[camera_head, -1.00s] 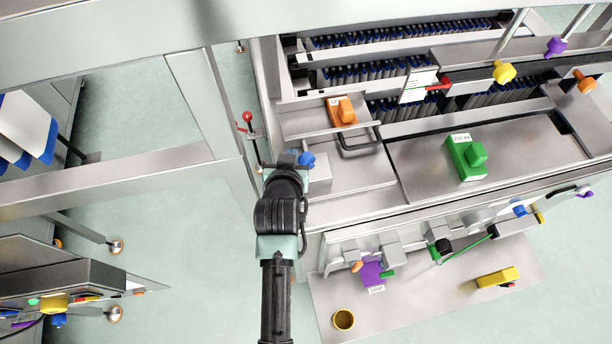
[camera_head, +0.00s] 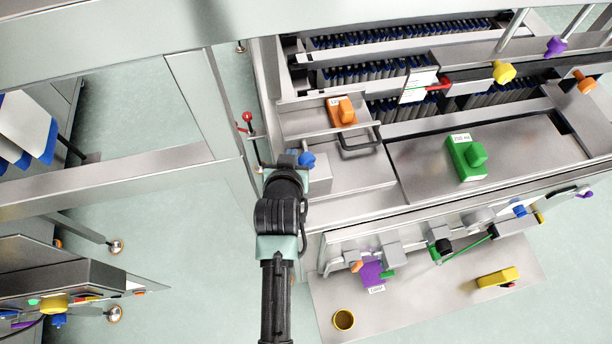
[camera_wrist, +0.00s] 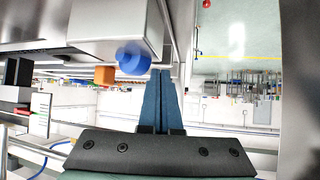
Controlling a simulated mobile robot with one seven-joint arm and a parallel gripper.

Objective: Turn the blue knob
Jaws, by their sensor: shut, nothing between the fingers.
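The blue knob (camera_head: 307,159) sits on a grey metal block at the left end of the machine, just beyond the end of my arm in the head view. In the wrist view the blue knob (camera_wrist: 133,59) is round and sticks out below a grey box, left of my fingertips. My gripper (camera_wrist: 162,72) is shut, its two blue-grey fingers together with nothing between them. The fingertips are beside the knob's right side and very close to it; I cannot tell whether they touch. In the head view my arm hides the fingers.
An orange knob (camera_head: 346,111) and a metal handle (camera_head: 360,142) are behind and right of the blue knob. A green knob (camera_head: 467,158) sits on the plate further right. A red-tipped lever (camera_head: 248,118) stands to the left. Open floor lies left of my arm.

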